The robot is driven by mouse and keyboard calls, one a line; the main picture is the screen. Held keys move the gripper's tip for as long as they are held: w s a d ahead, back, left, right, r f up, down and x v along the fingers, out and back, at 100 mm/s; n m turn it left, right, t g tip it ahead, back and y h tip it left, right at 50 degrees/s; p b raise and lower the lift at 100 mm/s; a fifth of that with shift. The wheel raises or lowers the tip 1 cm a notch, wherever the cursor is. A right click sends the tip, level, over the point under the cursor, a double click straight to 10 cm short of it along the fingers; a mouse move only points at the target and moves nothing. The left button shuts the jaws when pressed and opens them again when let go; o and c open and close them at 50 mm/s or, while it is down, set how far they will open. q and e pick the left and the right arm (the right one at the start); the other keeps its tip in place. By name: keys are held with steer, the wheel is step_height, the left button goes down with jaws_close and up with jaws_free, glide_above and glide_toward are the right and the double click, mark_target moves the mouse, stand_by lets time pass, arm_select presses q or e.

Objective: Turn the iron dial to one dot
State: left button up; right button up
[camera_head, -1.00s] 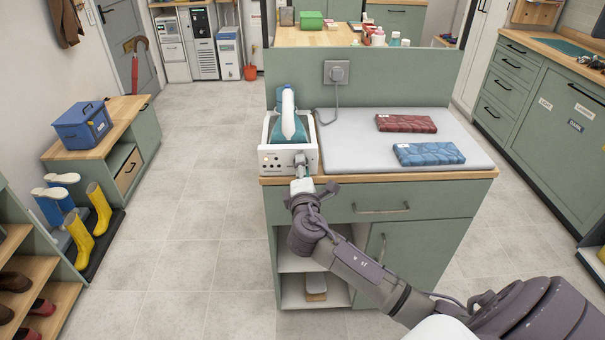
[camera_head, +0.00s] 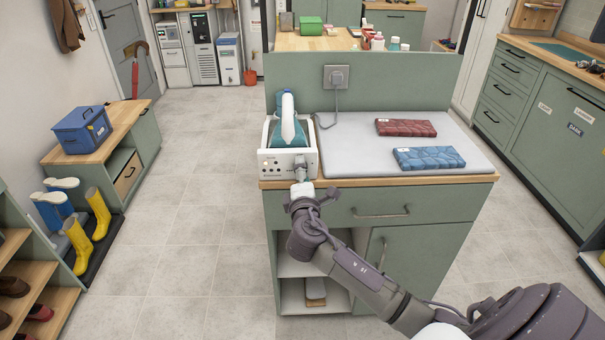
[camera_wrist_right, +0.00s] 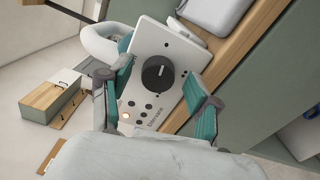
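The iron station (camera_head: 275,165) is a white box at the left end of the green counter, with the teal and white iron (camera_head: 288,128) resting on top. In the right wrist view its black round dial (camera_wrist_right: 157,72) sits on the white front panel, with a row of small buttons or lights beside it. One light glows orange. My right gripper (camera_wrist_right: 160,84) is open, its two teal-padded fingers on either side of the dial with gaps visible. In the head view my right gripper (camera_head: 302,180) is in front of the panel and hides the dial. My left gripper is not in view.
A light grey ironing pad (camera_head: 350,145) covers the counter to the right, with a folded red towel (camera_head: 405,127) and a folded blue towel (camera_head: 428,158) on it. A wall socket with a plugged cord (camera_head: 336,76) is behind. The floor left of the counter is clear.

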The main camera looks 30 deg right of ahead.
steer(key=shift+a, duration=0.1)
steer(key=v, duration=1.2)
step_height(320, 180, down, 22)
steer(key=g+y, duration=0.4)
steer(key=s+a+f+m+g+y, duration=0.1)
steer(key=s+f+g, duration=0.1)
steer(key=s+f, duration=0.45)
steer(key=s+a+f+m+g+y, duration=0.1)
steer(key=s+a+f+g, duration=0.15)
steer(key=f, duration=0.75)
steer(key=s+a+f+m+g+y, duration=0.1)
steer(key=s+f+m+g, duration=0.1)
steer(key=s+f, duration=0.4)
steer(key=s+a+f+m+g+y, duration=0.1)
steer(key=s+f+m, duration=0.3)
steer(key=s, duration=1.2)
steer(key=s+a+f+m+g+y, duration=0.1)
steer(key=s+a+f+m+g, duration=0.1)
steer(key=s+f, duration=0.8)
steer(key=shift+s+m+g+y, duration=0.3)
steer(key=shift+s+m+g, duration=0.05)
steer(key=shift+s+m, duration=0.25)
